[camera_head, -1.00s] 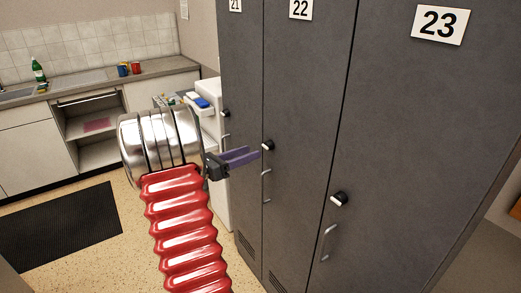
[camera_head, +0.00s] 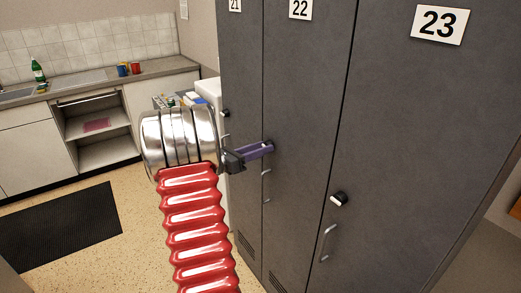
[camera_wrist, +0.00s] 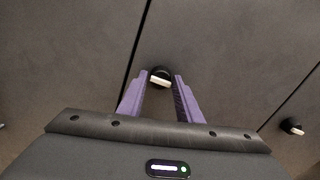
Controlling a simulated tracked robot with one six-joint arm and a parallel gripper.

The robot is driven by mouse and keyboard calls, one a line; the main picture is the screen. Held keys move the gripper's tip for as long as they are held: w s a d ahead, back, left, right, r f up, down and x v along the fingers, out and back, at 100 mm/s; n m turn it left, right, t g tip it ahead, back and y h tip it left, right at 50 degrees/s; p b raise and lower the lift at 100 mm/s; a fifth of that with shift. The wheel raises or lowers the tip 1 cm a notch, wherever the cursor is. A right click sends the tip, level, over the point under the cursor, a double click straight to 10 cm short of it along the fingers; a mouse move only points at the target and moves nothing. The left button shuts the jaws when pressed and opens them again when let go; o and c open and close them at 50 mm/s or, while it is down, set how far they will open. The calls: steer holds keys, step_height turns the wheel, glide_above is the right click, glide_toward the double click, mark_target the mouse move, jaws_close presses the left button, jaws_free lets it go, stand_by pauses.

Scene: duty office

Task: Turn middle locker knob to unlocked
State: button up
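The middle locker, number 22 (camera_head: 300,90), is a dark grey door between lockers 21 and 23. Its knob (camera_wrist: 160,77) is black with a pale bar that lies nearly level in the wrist view. My gripper (camera_wrist: 161,78) has two purple fingers, open, one on each side of this knob, with small gaps showing. In the head view my gripper (camera_head: 268,147) reaches the door at knob height, and its fingers mostly hide the knob there. The locker handle (camera_head: 266,184) is just below.
Locker 23's knob (camera_head: 339,198) and handle (camera_head: 327,243) are to the right. Locker 21's knob (camera_head: 225,113) is to the left, near a white appliance (camera_head: 208,90). A kitchen counter (camera_head: 160,68) with mugs and a green bottle stands behind.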

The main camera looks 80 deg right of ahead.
steer(key=shift+a, duration=0.1)
steer(key=c, duration=0.6)
steer(key=shift+c, duration=0.2)
steer(key=shift+m, duration=0.4)
steer(key=m, duration=1.7)
steer(key=shift+f, duration=0.1)
steer(key=o, duration=1)
